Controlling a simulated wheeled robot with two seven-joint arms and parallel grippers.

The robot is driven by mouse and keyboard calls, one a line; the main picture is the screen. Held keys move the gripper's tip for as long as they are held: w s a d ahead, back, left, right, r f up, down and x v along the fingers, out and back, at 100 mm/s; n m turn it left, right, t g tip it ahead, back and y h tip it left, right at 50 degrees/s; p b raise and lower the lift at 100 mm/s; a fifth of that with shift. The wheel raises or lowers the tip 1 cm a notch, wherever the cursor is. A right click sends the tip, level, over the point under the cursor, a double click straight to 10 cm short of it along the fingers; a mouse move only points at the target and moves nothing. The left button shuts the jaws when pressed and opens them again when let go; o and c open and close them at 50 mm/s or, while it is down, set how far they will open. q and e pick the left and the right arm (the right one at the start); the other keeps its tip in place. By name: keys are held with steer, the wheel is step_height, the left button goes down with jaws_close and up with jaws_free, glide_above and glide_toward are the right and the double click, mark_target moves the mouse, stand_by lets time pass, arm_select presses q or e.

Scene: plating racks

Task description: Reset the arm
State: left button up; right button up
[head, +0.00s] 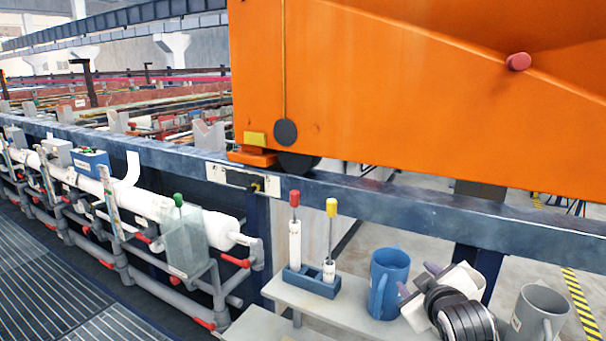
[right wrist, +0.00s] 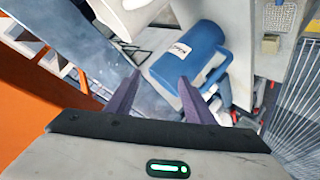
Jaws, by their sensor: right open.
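My right gripper (head: 418,281) is at the lower right of the head view, just right of a blue mug (head: 388,284). Its two purple fingers are apart with nothing between them. In the right wrist view the open fingers (right wrist: 159,88) point toward the blue mug (right wrist: 187,52), which has a white label and a handle on its right side. I cannot tell whether a finger touches the mug. My left gripper is not in view.
A grey mug (head: 537,318) stands right of my wrist. A blue holder (head: 312,281) with red-topped and yellow-topped tools stands on the pale shelf (head: 345,312). A blue rail (head: 400,205) runs behind, under a large orange machine (head: 400,90). A clear box (head: 185,243) hangs left.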

steer(key=s+a+f+m+g+y, duration=0.1)
steer(key=s+a+f, duration=0.1)
steer(key=s+f, duration=0.75)
steer(key=s+a+f+m+g+y, duration=0.1)
steer(key=s+a+f+g, duration=0.15)
steer(key=s+f, duration=0.7)
steer(key=s+a+f+m+y, duration=0.1)
steer(key=s+a+f, duration=0.1)
steer(key=s+f, duration=0.3)
steer(key=s+a+f+m+g, duration=0.1)
steer(key=s+f, duration=0.4)
steer(key=s, duration=0.8)
steer(key=shift+a+m+y, duration=0.4)
